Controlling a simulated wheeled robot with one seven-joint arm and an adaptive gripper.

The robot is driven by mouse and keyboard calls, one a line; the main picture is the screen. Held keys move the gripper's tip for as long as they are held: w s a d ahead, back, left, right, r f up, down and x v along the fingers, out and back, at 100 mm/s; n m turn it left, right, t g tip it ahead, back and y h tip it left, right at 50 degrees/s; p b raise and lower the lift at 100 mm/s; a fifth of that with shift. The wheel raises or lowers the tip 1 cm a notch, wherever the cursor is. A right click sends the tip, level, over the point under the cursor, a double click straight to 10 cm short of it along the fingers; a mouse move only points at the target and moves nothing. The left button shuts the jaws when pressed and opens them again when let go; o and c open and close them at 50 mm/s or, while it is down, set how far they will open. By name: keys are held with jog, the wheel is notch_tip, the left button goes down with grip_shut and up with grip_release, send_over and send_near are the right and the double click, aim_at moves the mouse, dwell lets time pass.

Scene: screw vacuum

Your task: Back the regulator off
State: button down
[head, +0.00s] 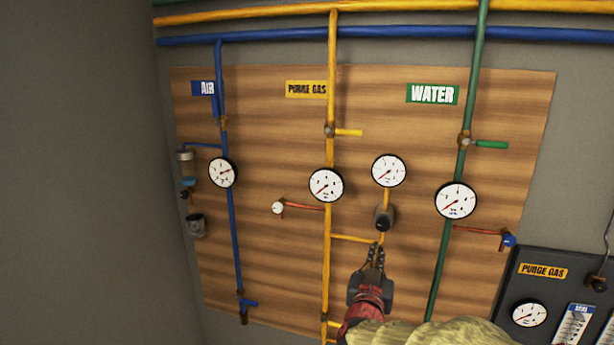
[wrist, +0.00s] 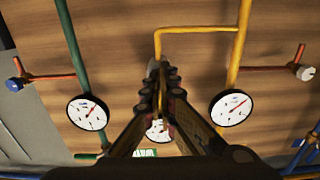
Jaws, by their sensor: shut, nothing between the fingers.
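The regulator (head: 384,217) is a dark knob-like body on the yellow purge gas branch, below a white round gauge (head: 388,170). My gripper (head: 376,250) is in front of the board, with its fingertips just below the regulator in the head view. Its fingers are shut with nothing between them. In the wrist view the gripper (wrist: 160,78) points at the branch pipe (wrist: 158,45), and the fingers mostly hide the regulator and part of its gauge (wrist: 158,131). I cannot tell whether the fingertips touch the regulator.
The yellow main pipe with its gauge (head: 326,185) runs left of my gripper. The green water pipe with its gauge (head: 456,201) is to the right. A small white-knobbed tap (head: 278,208) sticks out at left. A dark purge gas panel (head: 515,290) stands lower right.

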jog(key=x, duration=0.6)
jog(key=shift+b, duration=0.45)
jog(key=shift+w+r, duration=0.2)
jog(key=shift+r, duration=0.3)
jog(key=shift+s+d+b, duration=0.15)
jog(key=shift+d+b, duration=0.25)
jog(key=shift+b, duration=1)
jog(key=shift+f, duration=0.1)
jog(key=s, duration=0.1)
jog(key=s+a+f, duration=0.1)
jog(key=s, duration=0.1)
jog(key=s+b, duration=0.1)
jog(key=s, duration=0.1)
jog(key=shift+s+a+f, duration=0.15)
jog(key=shift+a+f, duration=0.15)
jog(key=shift+a, duration=0.05)
dwell(0.5)
